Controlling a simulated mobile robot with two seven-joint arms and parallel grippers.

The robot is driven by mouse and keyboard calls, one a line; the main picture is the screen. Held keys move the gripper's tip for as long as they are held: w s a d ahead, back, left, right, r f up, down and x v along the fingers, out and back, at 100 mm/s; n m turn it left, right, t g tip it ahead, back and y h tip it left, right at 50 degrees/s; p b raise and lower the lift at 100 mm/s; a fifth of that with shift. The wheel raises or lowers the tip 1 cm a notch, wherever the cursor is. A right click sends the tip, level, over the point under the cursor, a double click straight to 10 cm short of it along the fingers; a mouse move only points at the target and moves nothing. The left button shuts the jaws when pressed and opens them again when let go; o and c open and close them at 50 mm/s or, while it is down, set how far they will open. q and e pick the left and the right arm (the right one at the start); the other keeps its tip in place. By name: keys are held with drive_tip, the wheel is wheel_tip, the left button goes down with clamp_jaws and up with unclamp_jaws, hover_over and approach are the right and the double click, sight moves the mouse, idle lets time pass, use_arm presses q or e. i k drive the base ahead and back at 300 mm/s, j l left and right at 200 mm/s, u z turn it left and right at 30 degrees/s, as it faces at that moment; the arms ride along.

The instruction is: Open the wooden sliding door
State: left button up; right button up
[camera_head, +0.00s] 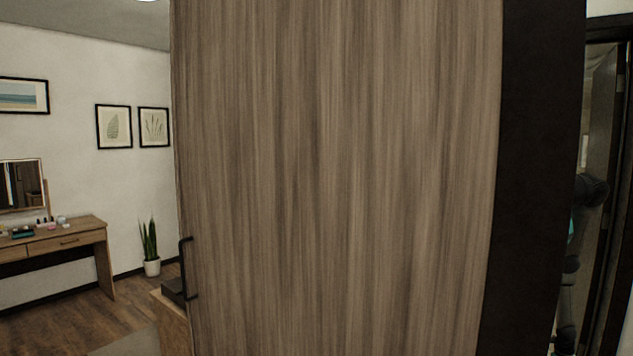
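The wooden sliding door (335,180) is a tall grey-brown wood-grain panel that fills the middle of the head view. A black bar handle (186,268) sits low on its left edge. A dark vertical panel (532,170) borders the door on the right. Neither of my grippers can be made out, and nothing is seen touching the handle.
At the left stand a wooden dressing table (75,238) with a mirror (20,186) and a potted plant (150,248). A low wooden cabinet (172,318) partly shows behind the door's left edge. Dark robot-like parts (590,192) show at the far right, perhaps reflected.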

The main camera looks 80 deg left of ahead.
sight(358, 177)
drive_tip(key=i+u, duration=0.1)
drive_tip(key=u, duration=1.6)
